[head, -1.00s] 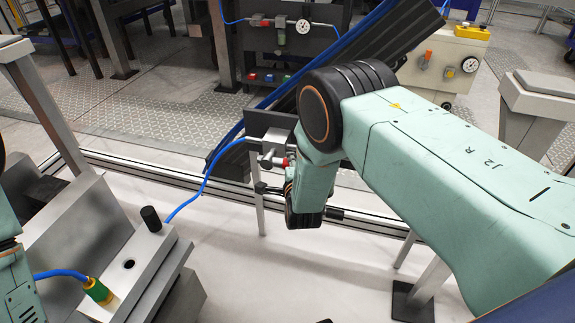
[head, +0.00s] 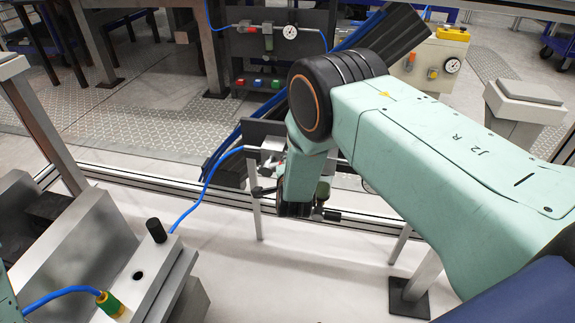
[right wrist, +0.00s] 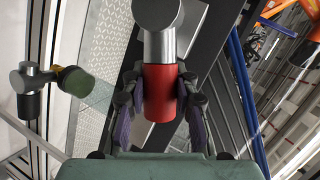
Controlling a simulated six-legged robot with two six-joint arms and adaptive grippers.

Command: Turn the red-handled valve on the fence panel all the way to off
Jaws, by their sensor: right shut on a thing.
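In the right wrist view the red handle (right wrist: 160,92) of the valve sits between the fingers of my right gripper (right wrist: 159,108), which is shut on it. A silver stem (right wrist: 159,45) joins the handle to a dark rounded part at the top. In the head view the valve's metal body (head: 270,150) shows on the dark fence panel (head: 262,128), beside my right wrist. My right arm hides most of the valve there, and the handle cannot be made out clearly. My left gripper is outside both views.
A blue hose (head: 203,190) runs from the valve area down to a grey metal block (head: 150,275) at lower left. The fence's low rail (head: 130,194) crosses behind. A metal fitting with a green cap (right wrist: 75,82) stands left of the handle in the right wrist view.

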